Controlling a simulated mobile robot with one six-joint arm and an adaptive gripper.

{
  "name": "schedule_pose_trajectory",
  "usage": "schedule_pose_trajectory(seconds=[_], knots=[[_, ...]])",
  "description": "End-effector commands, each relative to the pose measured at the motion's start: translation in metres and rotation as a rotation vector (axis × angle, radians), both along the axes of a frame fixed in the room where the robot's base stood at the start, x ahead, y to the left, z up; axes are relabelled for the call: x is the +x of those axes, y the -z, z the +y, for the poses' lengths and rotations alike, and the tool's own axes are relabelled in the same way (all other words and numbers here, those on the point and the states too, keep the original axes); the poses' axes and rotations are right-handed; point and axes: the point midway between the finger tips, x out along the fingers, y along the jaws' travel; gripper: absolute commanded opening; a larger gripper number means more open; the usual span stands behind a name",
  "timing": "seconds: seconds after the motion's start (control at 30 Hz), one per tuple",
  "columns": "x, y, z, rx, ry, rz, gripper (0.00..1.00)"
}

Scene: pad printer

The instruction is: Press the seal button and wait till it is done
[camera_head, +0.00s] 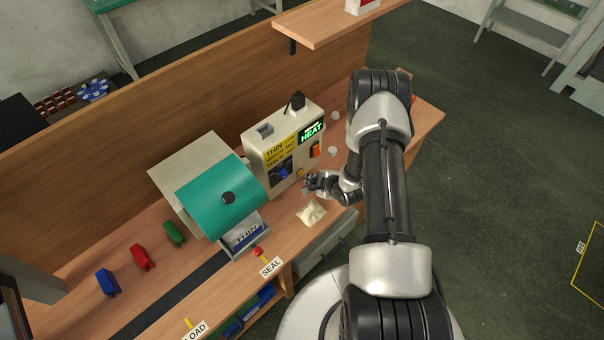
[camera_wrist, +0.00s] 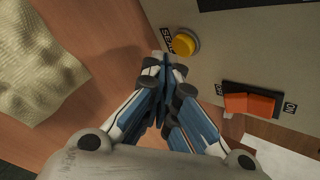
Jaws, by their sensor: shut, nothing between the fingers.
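The sealing machine (camera_head: 277,148) is a beige box on the wooden bench, with a lit green HEAT display (camera_head: 311,132) and a dark blue dial (camera_head: 284,172). The round yellow seal button (camera_wrist: 184,44) is on its front panel, beside a partly covered label. In the head view the button (camera_head: 300,173) is a small yellow spot just beyond my gripper. My gripper (camera_head: 308,183) is shut and empty. In the wrist view its fingertips (camera_wrist: 163,62) appear just below and left of the button. I cannot tell whether they touch it.
An orange rocker switch (camera_wrist: 249,104) sits right of the button. A crumpled cream cloth (camera_head: 311,212) lies on the bench nearby. A green-covered unit (camera_head: 221,196) stands left of the machine, with a red knob (camera_head: 257,251) by the SEAL tag. Blue, red and green blocks lie farther left.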

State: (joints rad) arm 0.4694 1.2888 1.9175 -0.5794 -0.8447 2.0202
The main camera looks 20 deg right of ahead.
Motion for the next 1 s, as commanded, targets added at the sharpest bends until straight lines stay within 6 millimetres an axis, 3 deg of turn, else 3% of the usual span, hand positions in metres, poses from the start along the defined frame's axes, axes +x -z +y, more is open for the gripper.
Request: schedule_pose_trajectory(seconds=[0.43,1.0], knots=[[-0.008,0.000,-0.003,0.001,0.000,0.001,0.00],[-0.058,0.000,-0.021,0.001,0.002,0.002,0.00]])
